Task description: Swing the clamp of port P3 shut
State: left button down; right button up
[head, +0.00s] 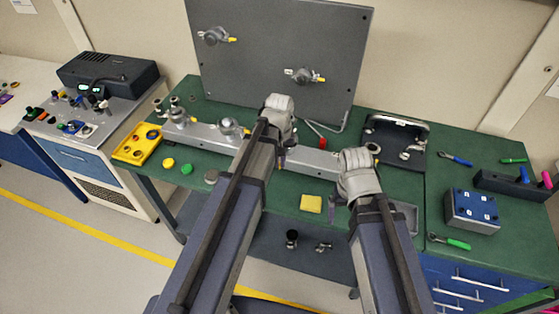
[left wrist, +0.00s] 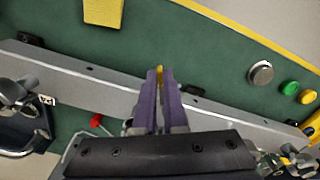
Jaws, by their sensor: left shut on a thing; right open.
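A grey rail (head: 315,160) with clamped ports runs along the green bench; it also shows in the left wrist view (left wrist: 80,80). My left gripper (head: 281,160) is over its middle and hides the port there, probably P3. In the left wrist view its purple fingers (left wrist: 160,78) are shut on a yellow-tipped clamp lever (left wrist: 160,70), of which only the tip shows. The clamp's body and latch are hidden. A neighbouring port (head: 230,128) with a yellow-tipped clamp stands to the left. My right gripper (head: 332,203) is open and empty in front of the rail.
A yellow sponge (head: 311,203) lies in front of the rail. A yellow tray (head: 138,143) and loose yellow (head: 168,162) and green (head: 187,169) caps are at left. A grey panel (head: 280,50) stands behind. A black open case (head: 395,140) and blue box (head: 472,210) are at right.

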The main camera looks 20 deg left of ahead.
pick_arm(q)
jog(key=shift+d, duration=0.1)
jog(key=w+d+n, duration=0.3)
jog(key=w+n, duration=0.1)
jog(key=w+d+n, duration=0.3)
jog(key=d+n, duration=0.1)
jog(key=n, duration=0.1)
jog(key=shift+w+d, duration=0.15)
jog(key=shift+w, duration=0.2)
jog(key=shift+w+d+n, duration=0.2)
jog(key=shift+w+n, duration=0.35)
jog(key=shift+n, duration=0.05)
jog(key=shift+w+d+n, duration=0.15)
jog(key=shift+w+n, duration=0.35)
jog(key=shift+n, duration=0.1)
jog(key=shift+w+n, duration=0.85)
jog(key=shift+n, duration=0.05)
jog(key=c, duration=1)
grip_release()
